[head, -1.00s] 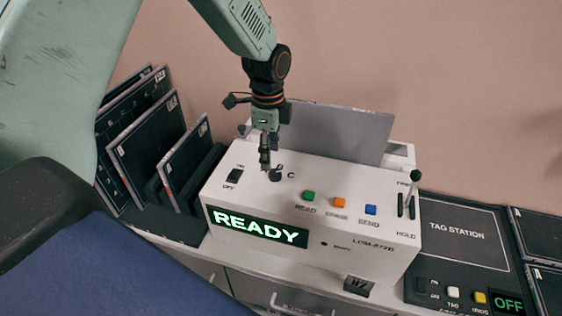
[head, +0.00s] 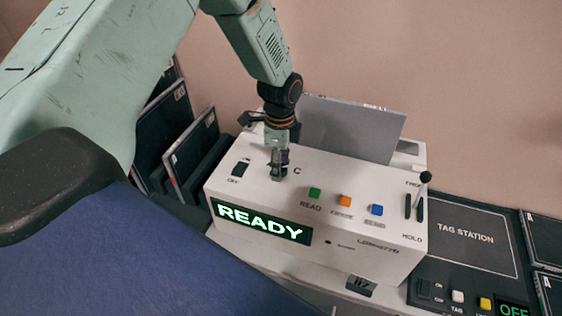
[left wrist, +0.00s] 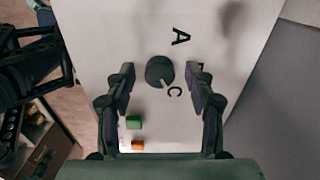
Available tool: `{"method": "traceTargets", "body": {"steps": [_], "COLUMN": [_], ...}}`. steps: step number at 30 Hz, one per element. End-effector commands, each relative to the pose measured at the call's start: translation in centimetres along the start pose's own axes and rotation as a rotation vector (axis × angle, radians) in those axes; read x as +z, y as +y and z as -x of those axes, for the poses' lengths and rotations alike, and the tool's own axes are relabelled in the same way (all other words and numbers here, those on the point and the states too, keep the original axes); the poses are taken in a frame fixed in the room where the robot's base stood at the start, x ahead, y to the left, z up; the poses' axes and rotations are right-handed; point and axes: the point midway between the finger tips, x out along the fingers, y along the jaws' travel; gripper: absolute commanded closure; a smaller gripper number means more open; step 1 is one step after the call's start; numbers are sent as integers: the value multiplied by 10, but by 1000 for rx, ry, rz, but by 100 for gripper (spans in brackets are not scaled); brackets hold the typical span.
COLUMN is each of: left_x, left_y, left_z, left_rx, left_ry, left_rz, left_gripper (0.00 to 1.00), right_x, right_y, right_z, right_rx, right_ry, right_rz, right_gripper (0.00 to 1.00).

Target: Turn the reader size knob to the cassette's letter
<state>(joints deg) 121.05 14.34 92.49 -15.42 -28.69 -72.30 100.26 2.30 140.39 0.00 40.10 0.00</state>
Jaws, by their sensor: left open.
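The white reader (head: 330,205) has a lit READY display. In the left wrist view, its dark round size knob (left wrist: 159,70) has a pale pointer line aimed towards the letter C (left wrist: 175,91). The letter A (left wrist: 180,37) is clear, and another letter is mostly hidden behind a finger. My left gripper (head: 278,172) is over the knob and hides most of it in the head view. Its fingers are open, one on each side of the knob with gaps. A grey panel (head: 350,130), perhaps the cassette, stands in the reader's top; I see no letter on it.
Green (head: 314,193), orange (head: 345,201) and blue (head: 377,210) buttons lie right of the knob. A lever (head: 425,177) stands at the reader's right end. Dark cassettes (head: 190,155) stand in a rack on the left. The tag station (head: 465,240) is on the right.

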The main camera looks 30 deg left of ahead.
Motion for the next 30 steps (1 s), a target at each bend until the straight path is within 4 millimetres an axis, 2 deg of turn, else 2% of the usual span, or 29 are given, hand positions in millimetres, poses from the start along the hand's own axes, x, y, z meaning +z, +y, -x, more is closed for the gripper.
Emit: {"method": "traceTargets", "body": {"steps": [9,28,30], "left_x": [-1,-1,-1], "left_y": [-2,-3,-3], "left_z": [-3,-3,-2], "left_rx": [-1,-2,-2], "left_ry": [0,0,0], "left_rz": [0,0,1], "left_gripper": [46,100,100], "right_x": [0,0,0], "right_y": [0,0,0], "right_z": [0,0,0], "right_rx": [0,0,0], "right_ry": [1,1,1], "right_rz": [0,0,0], "right_gripper": [100,100,100]}}
